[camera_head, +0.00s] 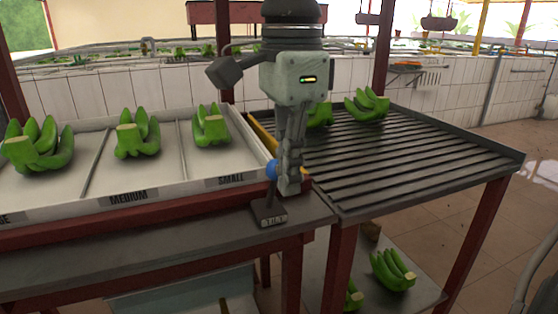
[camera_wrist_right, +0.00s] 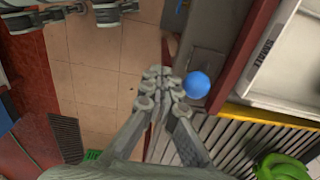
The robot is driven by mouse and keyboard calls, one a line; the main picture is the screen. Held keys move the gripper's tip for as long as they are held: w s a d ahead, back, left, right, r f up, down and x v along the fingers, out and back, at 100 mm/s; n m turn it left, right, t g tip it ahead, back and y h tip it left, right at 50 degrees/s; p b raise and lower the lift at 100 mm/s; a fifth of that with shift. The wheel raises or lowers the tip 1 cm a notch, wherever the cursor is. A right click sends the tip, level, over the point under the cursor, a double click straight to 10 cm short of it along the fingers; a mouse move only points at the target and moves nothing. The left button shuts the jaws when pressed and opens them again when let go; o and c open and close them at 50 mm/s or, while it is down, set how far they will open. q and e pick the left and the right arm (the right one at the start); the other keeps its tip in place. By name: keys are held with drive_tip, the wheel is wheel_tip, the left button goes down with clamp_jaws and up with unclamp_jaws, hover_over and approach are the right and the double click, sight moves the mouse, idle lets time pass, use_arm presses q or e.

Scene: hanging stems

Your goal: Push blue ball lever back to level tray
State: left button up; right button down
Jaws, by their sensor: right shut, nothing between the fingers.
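The blue ball (camera_head: 271,169) tops a lever that rises from a small dark base (camera_head: 270,213) marked TILT, on the grey ledge by the tray's right end. The white tray (camera_head: 100,200) has compartments with green banana clusters; labels MEDIUM and SMALL are readable. My right gripper (camera_head: 289,188) points down, shut and empty, just right of the ball in the head view and partly overlapping it. In the right wrist view the ball (camera_wrist_right: 196,85) is just right of the shut fingertips (camera_wrist_right: 158,76); whether they touch is unclear. My left gripper is not in view.
A slatted dark table (camera_head: 410,150) stands right of the tray, with banana clusters (camera_head: 367,105) at its back edge. A yellow strip (camera_wrist_right: 265,116) lies along the tray's end. More bananas (camera_head: 392,270) sit on a lower shelf. The front ledge (camera_head: 150,245) is clear.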

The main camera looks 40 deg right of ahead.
wheel_tip(320, 180, down, 3)
drive_tip(key=b, duration=0.2)
drive_tip(key=shift+b, duration=0.3)
idle(0.3)
drive_tip(key=shift+w+d+p, duration=0.3)
drive_tip(key=shift+w+d, duration=0.05)
drive_tip(key=shift+w, duration=1.15)
drive_tip(key=shift+w+d+p, duration=0.3)
drive_tip(key=shift+w+d, duration=0.05)
drive_tip(key=shift+w, duration=1.1)
drive_tip(key=shift+w+d+p, duration=0.3)
drive_tip(key=shift+w+d, duration=0.05)
drive_tip(key=shift+w, duration=1.15)
drive_tip(key=shift+s+a, duration=0.1)
drive_tip(key=shift+s, duration=0.5)
wheel_tip(320, 180, up, 10)
drive_tip(key=p, duration=0.4)
